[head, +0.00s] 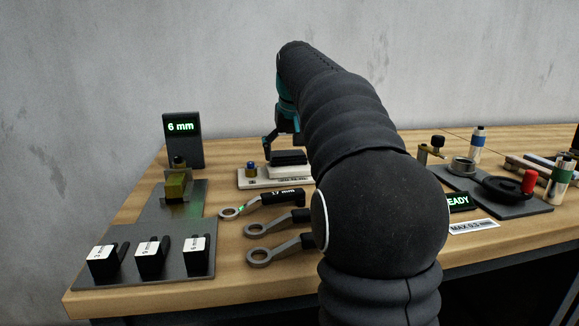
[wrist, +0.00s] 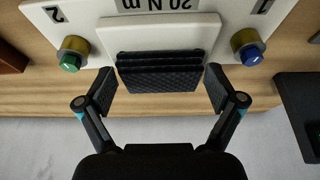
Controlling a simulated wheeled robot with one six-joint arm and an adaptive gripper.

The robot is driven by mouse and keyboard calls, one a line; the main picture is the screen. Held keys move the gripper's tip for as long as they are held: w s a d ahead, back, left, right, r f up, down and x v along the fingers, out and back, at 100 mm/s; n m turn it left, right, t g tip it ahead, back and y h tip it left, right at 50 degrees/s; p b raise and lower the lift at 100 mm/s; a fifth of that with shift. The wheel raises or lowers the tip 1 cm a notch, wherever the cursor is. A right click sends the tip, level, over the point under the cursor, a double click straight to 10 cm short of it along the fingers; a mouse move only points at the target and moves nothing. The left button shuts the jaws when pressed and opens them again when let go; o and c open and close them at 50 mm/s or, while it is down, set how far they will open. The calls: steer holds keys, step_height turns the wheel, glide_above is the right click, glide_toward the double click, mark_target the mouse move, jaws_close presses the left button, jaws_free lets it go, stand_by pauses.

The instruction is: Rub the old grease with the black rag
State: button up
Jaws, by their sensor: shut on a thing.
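The black rag (wrist: 160,72) is a folded dark textured pad on a white raised block. In the head view the rag (head: 289,157) lies on that block at the back of the bench. My gripper (wrist: 160,91) is shut on the rag, one finger at each side. In the head view my gripper (head: 284,142) is partly hidden by my arm. A dull yellowish smear (head: 187,210), perhaps the old grease, shows on the grey plate at the left, in front of a yellowish block (head: 176,187).
The white plate (head: 246,183) carries brass fittings with blue (wrist: 251,55) and green (wrist: 70,62) tops. Several wrenches (head: 270,229) lie in front of it. Black blocks (head: 150,260) with white labels stand at front left. A display (head: 182,140) reads 6 mm. A handwheel (head: 508,189) stands right.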

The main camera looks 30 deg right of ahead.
steer(key=shift+w+d+r, duration=0.1)
steer(key=shift+w, duration=0.3)
steer(key=shift+r, duration=0.1)
steer(key=shift+r, duration=0.7)
